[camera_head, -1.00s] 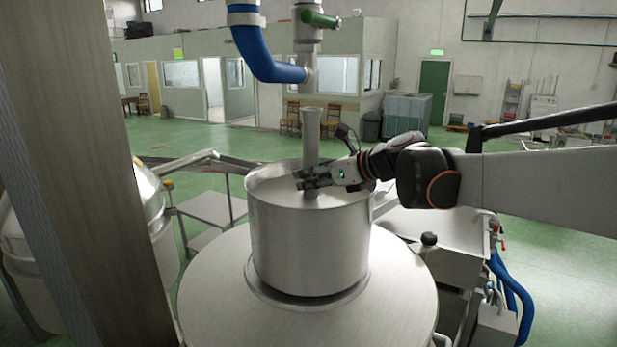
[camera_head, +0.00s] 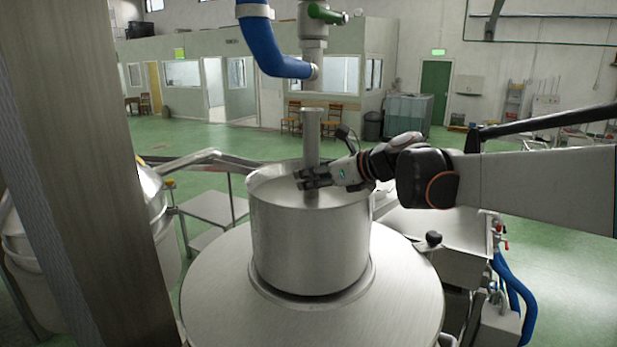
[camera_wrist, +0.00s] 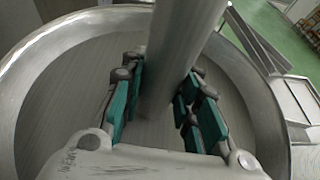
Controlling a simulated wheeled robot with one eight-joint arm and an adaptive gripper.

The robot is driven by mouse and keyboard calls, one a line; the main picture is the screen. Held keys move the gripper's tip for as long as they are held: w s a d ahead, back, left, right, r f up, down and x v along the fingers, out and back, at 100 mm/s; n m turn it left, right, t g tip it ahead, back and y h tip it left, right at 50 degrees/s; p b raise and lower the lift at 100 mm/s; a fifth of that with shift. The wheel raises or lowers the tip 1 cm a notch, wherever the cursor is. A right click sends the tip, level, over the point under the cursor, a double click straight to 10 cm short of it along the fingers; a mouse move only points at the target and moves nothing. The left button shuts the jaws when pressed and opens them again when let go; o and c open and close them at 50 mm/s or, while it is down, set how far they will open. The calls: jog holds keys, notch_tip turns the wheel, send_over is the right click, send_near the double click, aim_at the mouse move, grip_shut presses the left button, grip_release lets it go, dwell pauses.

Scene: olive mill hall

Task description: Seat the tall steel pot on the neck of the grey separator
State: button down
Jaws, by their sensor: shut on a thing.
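The tall steel pot (camera_head: 308,240) is a wide brushed-metal cylinder, upright, with a slim steel tube (camera_head: 312,150) rising from its middle. Its base is at the raised ring on top of the grey separator (camera_head: 225,285). The neck is hidden under the pot, and I cannot tell whether the base rests fully on it. My gripper (camera_head: 313,178) reaches in from the right over the rim and is shut on the central tube. In the wrist view, the green-padded fingers of my gripper (camera_wrist: 163,100) stand on both sides of the tube (camera_wrist: 180,40), inside the pot's rim.
A blue hose (camera_head: 265,50) and a steel pipe with a green valve (camera_head: 325,14) hang above the tube. A steel trough (camera_head: 450,235) stands at the right, with blue hoses beside it. A side platform (camera_head: 212,207) is at the left. Green floor lies open behind.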

jog(key=shift+f+b, duration=0.4)
jog(key=shift+f, duration=0.1)
dwell(0.4)
jog(key=c, duration=1.2)
grip_release()
jog(key=shift+o, duration=0.2)
jog(key=shift+f, duration=0.1)
jog(key=v, duration=1.2)
jog(key=shift+d, duration=0.1)
